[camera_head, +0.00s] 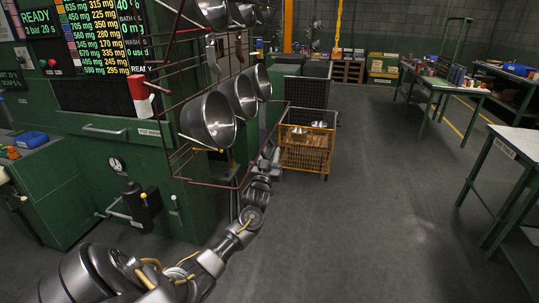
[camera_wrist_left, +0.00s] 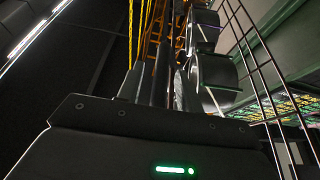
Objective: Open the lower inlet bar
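The hanger rack (camera_head: 188,160) carries several metal pots, including a large bowl-like pot (camera_head: 208,121). A thin reddish-brown bar (camera_head: 213,184) crosses the rack's lower end and looks like the lower inlet bar; I cannot tell whether it is open. My left arm reaches up from the bottom left, and my left gripper (camera_head: 269,155) is at the far lower end of the rack, below the pots. Its dark fingers (camera_wrist_left: 152,84) point upward in the left wrist view, near the pots (camera_wrist_left: 212,78). Whether they touch or hold the bar is unclear. My right gripper is out of view.
A green machine (camera_head: 105,135) with a red-and-white handle stands to the left. An orange wire cart (camera_head: 305,152) stands just beyond my left gripper. The floor (camera_head: 375,210) is clear in the middle; green worktables (camera_head: 512,140) stand at the right.

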